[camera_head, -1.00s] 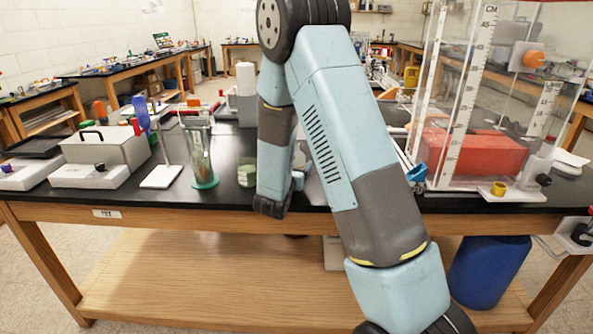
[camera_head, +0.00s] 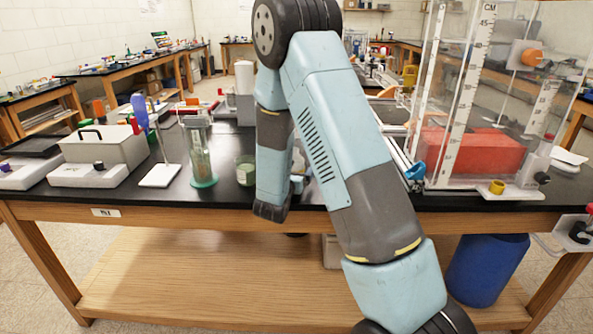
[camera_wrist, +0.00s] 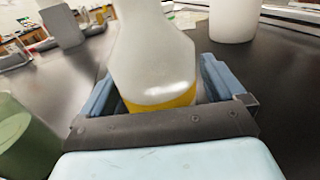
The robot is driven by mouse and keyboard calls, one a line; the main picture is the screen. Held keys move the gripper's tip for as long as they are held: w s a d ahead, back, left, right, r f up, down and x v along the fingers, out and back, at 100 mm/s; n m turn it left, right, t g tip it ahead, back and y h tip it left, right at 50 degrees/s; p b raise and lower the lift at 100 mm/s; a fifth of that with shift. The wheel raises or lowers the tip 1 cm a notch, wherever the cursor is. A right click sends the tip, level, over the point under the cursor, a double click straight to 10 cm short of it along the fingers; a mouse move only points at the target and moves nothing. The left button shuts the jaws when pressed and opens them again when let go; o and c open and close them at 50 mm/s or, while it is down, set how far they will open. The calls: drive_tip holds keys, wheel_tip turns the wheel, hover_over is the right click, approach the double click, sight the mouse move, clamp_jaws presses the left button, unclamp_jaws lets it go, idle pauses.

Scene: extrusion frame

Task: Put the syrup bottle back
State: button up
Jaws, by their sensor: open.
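A pale translucent bottle with yellow liquid at its bottom, likely the syrup bottle (camera_wrist: 160,55), stands in the wrist view between the fingers of my gripper (camera_wrist: 165,88). The fingers are spread, one on each side of the bottle. I cannot tell whether either finger touches it. The bottle's top is cut off by the picture edge, and the gripper's body hides its base. In the head view my own arm hides the bottle and most of my gripper.
A green beaker (camera_wrist: 22,140) stands left of my gripper; it also shows in the head view (camera_head: 245,171). A white cylinder (camera_wrist: 234,18) stands beyond to the right. A glass cylinder (camera_head: 199,155) and a large clear tank (camera_head: 470,120) flank my arm on the black tabletop.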

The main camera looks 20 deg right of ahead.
drive_tip(key=shift+r, duration=0.1)
drive_tip(key=v, duration=1.2)
drive_tip(key=shift+w, duration=0.1)
drive_tip(key=s+d+r+m+g+h, duration=0.2)
drive_tip(key=s+d+r+m+g, duration=1.2)
drive_tip(key=s+m, duration=0.35)
drive_tip(key=s+a+r+m+t+y, duration=0.4)
drive_tip(key=s+a+r+m+y, duration=0.3)
drive_tip(key=s+m+y, duration=0.3)
drive_tip(key=shift+s+a+r+m+t+y, duration=0.15)
drive_tip(key=shift+a+r+m+t+y, duration=0.3)
drive_tip(key=shift+m+y, duration=0.5)
